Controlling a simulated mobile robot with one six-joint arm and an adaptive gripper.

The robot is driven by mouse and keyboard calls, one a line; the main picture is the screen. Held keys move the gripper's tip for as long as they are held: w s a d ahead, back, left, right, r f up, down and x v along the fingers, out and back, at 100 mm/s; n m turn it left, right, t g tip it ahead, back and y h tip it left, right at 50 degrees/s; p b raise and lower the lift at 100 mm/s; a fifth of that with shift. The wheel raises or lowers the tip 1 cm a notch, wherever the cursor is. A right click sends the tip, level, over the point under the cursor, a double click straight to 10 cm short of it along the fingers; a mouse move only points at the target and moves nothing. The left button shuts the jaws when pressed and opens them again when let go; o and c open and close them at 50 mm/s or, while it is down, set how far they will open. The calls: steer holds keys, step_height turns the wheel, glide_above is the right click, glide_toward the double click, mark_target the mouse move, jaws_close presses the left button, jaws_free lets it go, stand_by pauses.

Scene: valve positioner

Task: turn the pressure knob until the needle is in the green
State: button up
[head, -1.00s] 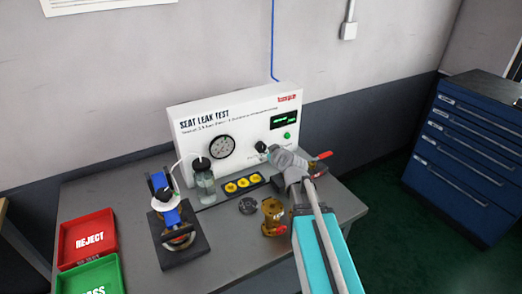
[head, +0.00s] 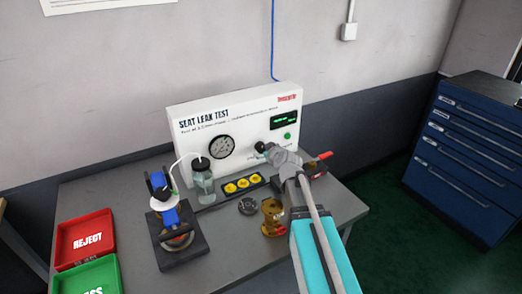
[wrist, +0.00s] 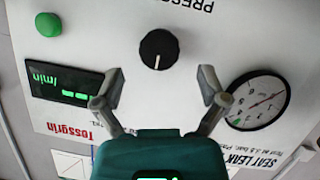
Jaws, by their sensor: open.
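The black pressure knob (wrist: 159,49) is on the white panel in the wrist view, its white pointer line toward the bottom of the picture. My gripper (wrist: 164,82) is open, with one finger on each side below the knob in that view, apart from it.
The panel has a green button (wrist: 48,24) and a green-lit display (wrist: 68,88).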

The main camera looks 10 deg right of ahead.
mark_target(262, 148)
steer(key=shift+b+x, duration=0.6)
steer(key=shift+x, duration=1.55)
steer(key=c, duration=1.1)
steer(key=shift+c, duration=0.2)
